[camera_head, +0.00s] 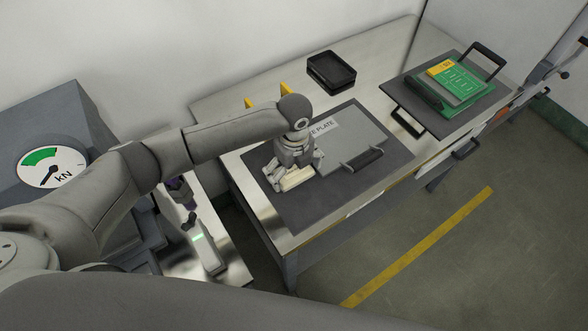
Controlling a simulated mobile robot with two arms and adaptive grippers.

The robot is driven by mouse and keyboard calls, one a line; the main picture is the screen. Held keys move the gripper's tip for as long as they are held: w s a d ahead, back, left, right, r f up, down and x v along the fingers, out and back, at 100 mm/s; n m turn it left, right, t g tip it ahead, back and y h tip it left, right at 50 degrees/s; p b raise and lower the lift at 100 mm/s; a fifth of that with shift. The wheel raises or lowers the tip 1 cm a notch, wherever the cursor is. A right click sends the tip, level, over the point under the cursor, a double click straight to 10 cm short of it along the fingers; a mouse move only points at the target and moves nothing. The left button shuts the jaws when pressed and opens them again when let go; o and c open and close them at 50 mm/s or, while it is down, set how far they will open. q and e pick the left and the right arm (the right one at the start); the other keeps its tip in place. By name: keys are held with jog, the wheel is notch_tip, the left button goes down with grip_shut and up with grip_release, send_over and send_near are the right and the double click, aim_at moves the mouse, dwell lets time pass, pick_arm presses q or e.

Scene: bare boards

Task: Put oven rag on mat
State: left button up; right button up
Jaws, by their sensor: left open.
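A cream, folded-looking piece (296,179), which looks like the oven rag, lies low over the dark grey mat (300,215) on the metal table. My left gripper (291,176) is over the mat, pointing down, with its fingers open around the cream piece. The fingers hide part of it, and I cannot tell whether they touch it. A grey plate (347,133) with a label ending in "E PLATE" and a black handle lies on the same mat, just right of the gripper. My right gripper is not in view.
A black tray (331,71) stands at the table's back. A second dark board (399,92) with handles carries a green and yellow item (457,81) at the right. Yellow pieces (286,89) stand behind my left wrist. A gauge marked kN (53,167) is at the left.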

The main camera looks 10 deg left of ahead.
aim_at(294, 172)
pick_arm(q)
notch_tip(294, 172, up, 12)
jog(key=b, duration=0.1)
jog(key=shift+r, duration=0.15)
dwell(0.3)
dwell(0.4)
